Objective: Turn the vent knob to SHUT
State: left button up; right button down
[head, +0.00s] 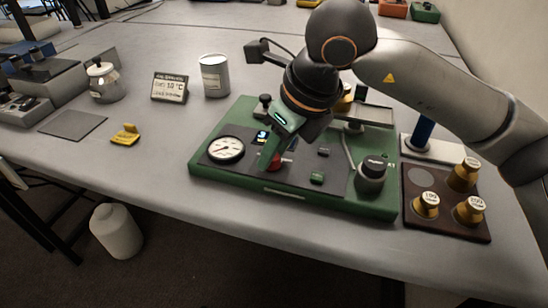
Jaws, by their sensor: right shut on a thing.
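A green apparatus (240,184) with a dark top panel stands on the grey table. My right gripper (270,161) reaches down from above onto the middle of its panel, just right of the white dial gauge (226,148). It is shut on a red knob (285,161), which shows only in part beside the fingers. Which way the knob points, and any SHUT mark, are hidden or too small to read. My left gripper is out of view.
Brass weights (425,205) stand on a dark tray (447,232) to the right. A grey can (214,76) and a small display (170,88) stand behind left. The table's front left is mostly clear.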

jog(key=shift+w+n+g, duration=0.1)
jog(key=shift+n+g, duration=0.2)
jog(key=shift+n, duration=0.6)
jog(key=shift+n+g+y, duration=0.3)
jog(key=shift+n+g, duration=0.1)
jog(key=shift+n, duration=0.5)
jog(key=n+g, duration=0.1)
jog(key=n, duration=0.1)
jog(key=shift+w+r+n, duration=0.1)
jog(key=shift+w+n, duration=0.05)
jog(key=shift+n, duration=0.25)
jog(key=n+g+p, duration=0.1)
jog(key=n, duration=0.2)
jog(key=shift+p, duration=0.3)
jog(key=shift+w+n+g, duration=0.1)
jog(key=shift+n+g, duration=0.3)
jog(key=shift+n, duration=0.4)
jog(key=shift+p, duration=0.3)
jog(key=c, duration=0.6)
grip_release()
